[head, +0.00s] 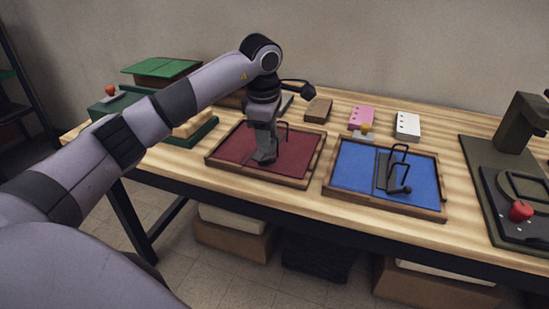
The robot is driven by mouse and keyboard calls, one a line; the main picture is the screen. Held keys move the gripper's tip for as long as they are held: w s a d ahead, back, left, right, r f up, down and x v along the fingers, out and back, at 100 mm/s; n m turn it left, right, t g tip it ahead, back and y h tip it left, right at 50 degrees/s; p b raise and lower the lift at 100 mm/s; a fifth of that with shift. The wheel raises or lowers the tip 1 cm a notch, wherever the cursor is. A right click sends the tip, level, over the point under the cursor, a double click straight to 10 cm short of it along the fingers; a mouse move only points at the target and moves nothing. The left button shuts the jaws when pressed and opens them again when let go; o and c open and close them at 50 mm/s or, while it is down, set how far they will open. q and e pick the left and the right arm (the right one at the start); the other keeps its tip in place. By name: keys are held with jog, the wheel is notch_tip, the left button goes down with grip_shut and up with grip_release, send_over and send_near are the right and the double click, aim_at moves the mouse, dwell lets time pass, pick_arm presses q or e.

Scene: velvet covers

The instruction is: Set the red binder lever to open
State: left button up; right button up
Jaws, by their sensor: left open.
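The red binder (228,151) is a wooden-framed tray with a dark red velvet bed on the table, left of the blue one. My left gripper (265,158) points down over the middle of the red bed, at the binder's metal mechanism. It is open. The gripper and wrist hide most of that mechanism, so the red lever's position cannot be made out; a thin dark wire part (285,133) shows just right of the gripper. Whether the fingers touch the lever cannot be told. My right gripper is not in view.
The blue binder (350,165) stands close on the right, its dark wire lever (398,155) sticking up. A dark green press with a red knob (521,210) is at the far right. Pink (361,117) and white (407,126) blocks lie behind. Green equipment (160,68) stands back left.

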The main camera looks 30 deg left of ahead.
aim_at(269, 156)
pick_arm(q)
jog(key=f, duration=0.4)
jog(key=w+f, duration=0.1)
jog(key=f, duration=0.1)
jog(key=shift+a+f, duration=0.15)
jog(key=shift+f, duration=0.2)
grip_shut()
